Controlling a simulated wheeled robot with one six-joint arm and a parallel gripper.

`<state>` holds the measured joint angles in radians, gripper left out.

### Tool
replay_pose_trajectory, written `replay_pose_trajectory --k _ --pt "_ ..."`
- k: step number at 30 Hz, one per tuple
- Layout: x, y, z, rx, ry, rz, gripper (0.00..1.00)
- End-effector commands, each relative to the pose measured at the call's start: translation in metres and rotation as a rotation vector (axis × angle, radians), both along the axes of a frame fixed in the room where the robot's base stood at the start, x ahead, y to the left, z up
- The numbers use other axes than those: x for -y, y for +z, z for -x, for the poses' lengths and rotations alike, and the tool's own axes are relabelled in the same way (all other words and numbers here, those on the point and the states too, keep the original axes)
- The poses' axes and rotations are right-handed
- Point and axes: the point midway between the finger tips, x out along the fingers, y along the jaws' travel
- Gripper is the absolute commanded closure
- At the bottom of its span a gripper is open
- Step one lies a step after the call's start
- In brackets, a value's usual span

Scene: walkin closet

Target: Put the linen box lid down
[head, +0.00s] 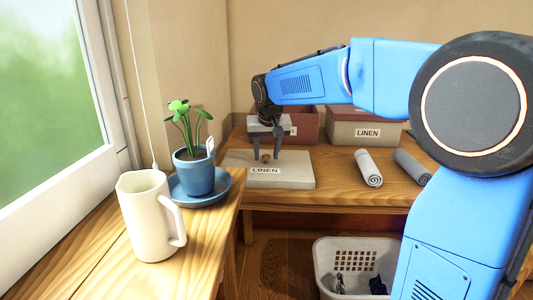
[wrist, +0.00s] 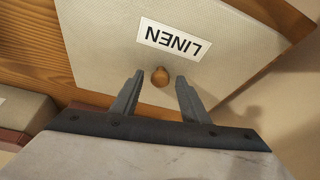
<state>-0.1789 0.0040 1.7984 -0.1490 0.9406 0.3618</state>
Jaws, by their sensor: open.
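The linen box lid (head: 297,180) is a flat, pale grey-beige panel with a LINEN label and a small wooden knob. It lies flat on the wooden bench in the head view. In the wrist view the lid (wrist: 100,45) fills the top middle, with its knob (wrist: 160,77) between the fingertips. My gripper (head: 266,158) is above the lid, pointing down. In the wrist view my gripper (wrist: 158,85) is open, with a gap on each side of the knob.
A beige box labelled LINEN (head: 365,131) and a reddish box (head: 306,125) stand behind. Two rolled cloths, white (head: 368,167) and grey (head: 411,166), lie right of the lid. A white basket (head: 345,253) stands below. A white pitcher (head: 148,215) and potted plant (head: 194,171) stand left.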

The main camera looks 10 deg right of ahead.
Motion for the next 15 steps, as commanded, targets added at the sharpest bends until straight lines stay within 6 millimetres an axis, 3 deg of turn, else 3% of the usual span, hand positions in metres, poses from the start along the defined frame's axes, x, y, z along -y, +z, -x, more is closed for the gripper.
replay_pose_trajectory --k 5,15 --pt "-0.001 0.012 0.004 0.002 0.0 -0.001 0.59" --pt "-0.004 0.071 0.03 0.003 0.001 -0.001 0.59"
